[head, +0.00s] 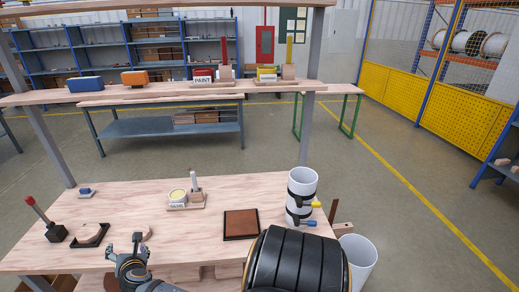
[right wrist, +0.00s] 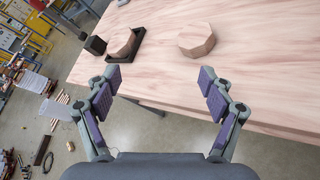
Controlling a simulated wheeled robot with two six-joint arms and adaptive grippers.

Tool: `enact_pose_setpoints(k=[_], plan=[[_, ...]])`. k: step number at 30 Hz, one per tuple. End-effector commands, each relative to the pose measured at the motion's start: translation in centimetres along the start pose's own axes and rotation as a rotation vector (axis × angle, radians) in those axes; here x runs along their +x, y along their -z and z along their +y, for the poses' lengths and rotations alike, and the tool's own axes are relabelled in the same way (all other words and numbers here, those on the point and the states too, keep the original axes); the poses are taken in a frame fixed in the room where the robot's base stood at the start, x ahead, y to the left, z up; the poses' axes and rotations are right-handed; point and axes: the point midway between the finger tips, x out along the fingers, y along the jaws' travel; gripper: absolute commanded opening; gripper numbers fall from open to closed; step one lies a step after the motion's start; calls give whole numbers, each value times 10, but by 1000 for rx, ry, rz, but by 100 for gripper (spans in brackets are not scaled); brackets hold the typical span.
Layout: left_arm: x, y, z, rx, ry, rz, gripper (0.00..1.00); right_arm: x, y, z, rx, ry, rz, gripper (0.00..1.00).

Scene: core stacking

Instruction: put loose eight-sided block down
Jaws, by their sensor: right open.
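The loose eight-sided block (right wrist: 197,39) is pale wood and lies flat on the wooden tabletop in the right wrist view. In the head view it shows partly (head: 146,234), behind my right gripper. A second pale block (right wrist: 122,42) sits in a black open-sided holder (right wrist: 137,45); the holder also shows in the head view (head: 101,238). My right gripper (right wrist: 160,78) is open and empty, its fingers apart from the loose block and short of it. It shows in the head view (head: 124,247) over the table's front edge. My left gripper is not in view.
A black box with a red-tipped lever (head: 55,232) stands left of the holder. A dark brown square tray (head: 241,224) lies right of centre. A white cylinder with black bands (head: 301,190) stands at the right edge.

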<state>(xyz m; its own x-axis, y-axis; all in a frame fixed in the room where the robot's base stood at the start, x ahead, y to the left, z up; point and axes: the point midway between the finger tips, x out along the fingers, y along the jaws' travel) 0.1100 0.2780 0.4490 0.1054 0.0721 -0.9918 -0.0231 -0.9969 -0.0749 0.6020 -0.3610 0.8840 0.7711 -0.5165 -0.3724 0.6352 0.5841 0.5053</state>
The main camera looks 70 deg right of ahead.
Motion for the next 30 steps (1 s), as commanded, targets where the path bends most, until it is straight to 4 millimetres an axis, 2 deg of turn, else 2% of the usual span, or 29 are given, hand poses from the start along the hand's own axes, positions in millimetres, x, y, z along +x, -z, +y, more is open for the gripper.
enact_pose_setpoints(k=[4,6,8,10,14,17,20,23,24,26,27,30], plan=[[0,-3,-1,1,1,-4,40,-30,-2,35,440,-144,87,82],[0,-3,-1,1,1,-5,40,-41,2,44,629,-185,145,82],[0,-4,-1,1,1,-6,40,-48,12,45,783,-195,204,82],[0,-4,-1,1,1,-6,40,-49,39,32,947,-157,282,82],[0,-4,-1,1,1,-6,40,-43,96,-14,1104,-23,364,82],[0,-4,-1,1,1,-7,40,-41,140,-58,1182,102,399,82],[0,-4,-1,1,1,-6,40,-47,190,-115,1265,256,421,82],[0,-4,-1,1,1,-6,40,-67,246,-190,1368,455,417,82],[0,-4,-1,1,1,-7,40,-81,268,-225,1415,548,404,82],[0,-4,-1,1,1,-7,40,-108,300,-282,1488,698,366,82],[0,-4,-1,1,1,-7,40,-128,318,-318,1534,794,331,82],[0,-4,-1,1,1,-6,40,-182,348,-395,1629,997,222,82]])
